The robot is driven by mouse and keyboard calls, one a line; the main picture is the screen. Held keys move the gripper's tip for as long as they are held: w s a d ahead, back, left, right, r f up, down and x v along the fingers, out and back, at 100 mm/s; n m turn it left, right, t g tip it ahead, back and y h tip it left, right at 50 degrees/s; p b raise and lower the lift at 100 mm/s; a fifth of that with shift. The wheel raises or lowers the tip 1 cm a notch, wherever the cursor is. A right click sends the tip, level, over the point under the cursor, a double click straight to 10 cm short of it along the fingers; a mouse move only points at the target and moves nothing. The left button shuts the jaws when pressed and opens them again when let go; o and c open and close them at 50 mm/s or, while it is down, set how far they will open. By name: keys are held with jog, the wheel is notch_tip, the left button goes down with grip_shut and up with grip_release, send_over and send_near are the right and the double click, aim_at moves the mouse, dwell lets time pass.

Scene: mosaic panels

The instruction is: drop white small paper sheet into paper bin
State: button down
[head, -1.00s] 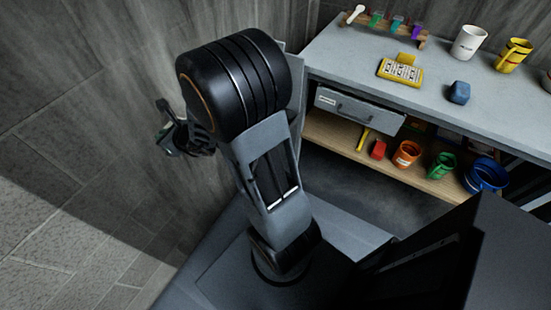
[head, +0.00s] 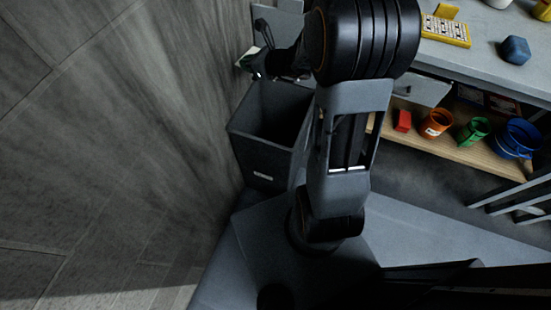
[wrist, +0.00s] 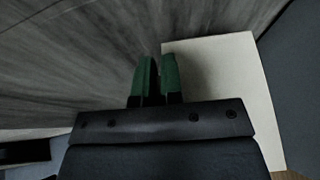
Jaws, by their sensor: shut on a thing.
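My gripper (head: 256,66) shows small in the head view, beyond the upper left rim of the paper bin. In the wrist view its green fingers (wrist: 156,76) are close together, shut on the white small paper sheet (wrist: 225,75). The sheet spreads out to the right of the fingers. In the head view only a pale sliver of the sheet (head: 246,57) shows beside the gripper. The paper bin (head: 262,162) is a dark grey, open-topped box with a small label. My arm hides part of its right side.
A stone wall (head: 120,110) runs close along the left of the bin. At the right stands a grey workbench (head: 470,67) with a yellow calendar-like block (head: 446,30) and a blue block (head: 515,50). Its lower shelf holds an orange mug (head: 436,123), a green mug (head: 472,131) and a blue container (head: 517,138).

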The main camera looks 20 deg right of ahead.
jog(key=s+d+f+n+g+y+b, duration=0.1)
jog(key=d+f+n+g+y+b, duration=0.1)
jog(key=f+b, duration=0.6)
jog(key=s+d+f+n+g+y+b, duration=0.2)
jog(key=f+b, duration=0.6)
jog(key=f, duration=0.4)
jog(key=shift+s+d+f+n+g+b, duration=0.15)
jog(key=shift+s+d+n+g+b, duration=0.2)
jog(key=shift+d+n, duration=0.55)
jog(key=shift+d, duration=0.2)
jog(key=c, duration=1.2)
grip_release()
jog(key=p+v, duration=0.4)
jog(key=v, duration=0.9)
jog(key=shift+s+d, duration=0.1)
jog(key=shift+d, duration=0.35)
